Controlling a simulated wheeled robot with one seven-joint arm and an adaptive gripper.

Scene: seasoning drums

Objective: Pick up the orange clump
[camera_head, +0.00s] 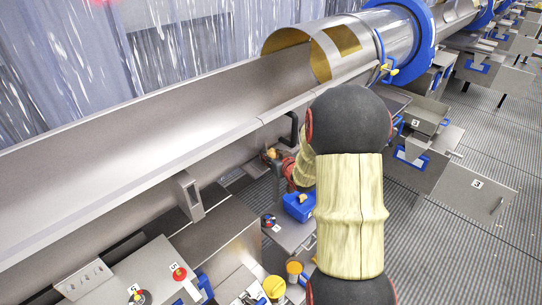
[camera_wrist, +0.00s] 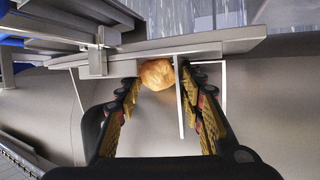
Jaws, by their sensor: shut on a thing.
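The orange clump (camera_wrist: 157,74) is a rounded, rough tan-orange lump. In the wrist view it sits between the fingertips of my gripper (camera_wrist: 161,80), which is shut on it. The yellow ribbed pads of both fingers flank it; the left finger touches it, and contact on the right is partly hidden. In the head view the clump (camera_head: 271,153) is a small orange spot at the tip of my gripper (camera_head: 270,156), beside the lower wall of the long metal trough. My arm hides part of that area.
The long metal trough (camera_head: 120,150) runs up to a drum (camera_head: 350,45) with a blue ring. Below are a blue box (camera_head: 299,207), yellow containers (camera_head: 274,288) and a control panel with buttons (camera_head: 179,273). In the wrist view, a metal ledge and thin upright plate (camera_wrist: 179,105) are close to the clump.

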